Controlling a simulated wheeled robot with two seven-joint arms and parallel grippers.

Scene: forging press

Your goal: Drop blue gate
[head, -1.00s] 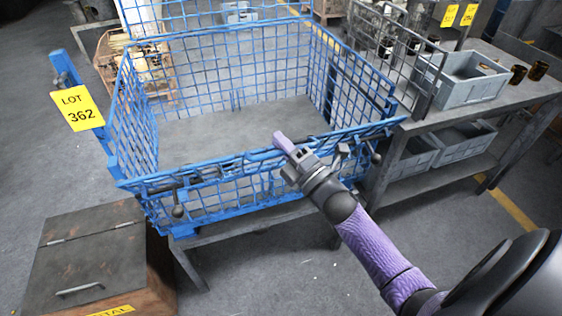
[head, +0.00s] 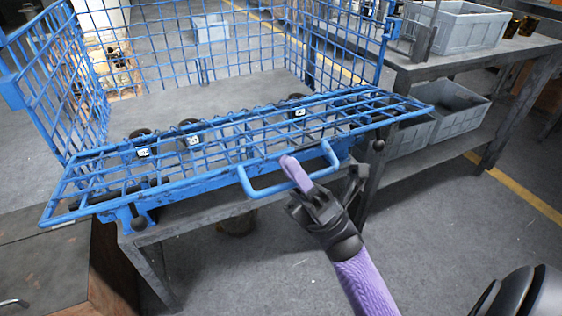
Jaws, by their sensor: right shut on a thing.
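The blue gate (head: 200,181) is the mesh front panel of the blue wire cage (head: 60,75). It leans outward, close to flat, across the cage's front, with its bar-shaped handle (head: 258,191) jutting towards me. My right gripper (head: 297,184) is shut on the right part of this handle. One lilac finger shows above the bar; the other finger is mostly hidden. Several dark round parts with white labels, one of them here (head: 188,128), show through the mesh. My left gripper is not in view.
The cage stands on a grey metal stand (head: 150,262). A brown box with a dark lid (head: 45,255) is at the lower left. A grey bench (head: 420,68) with grey bins (head: 455,25) stands to the right.

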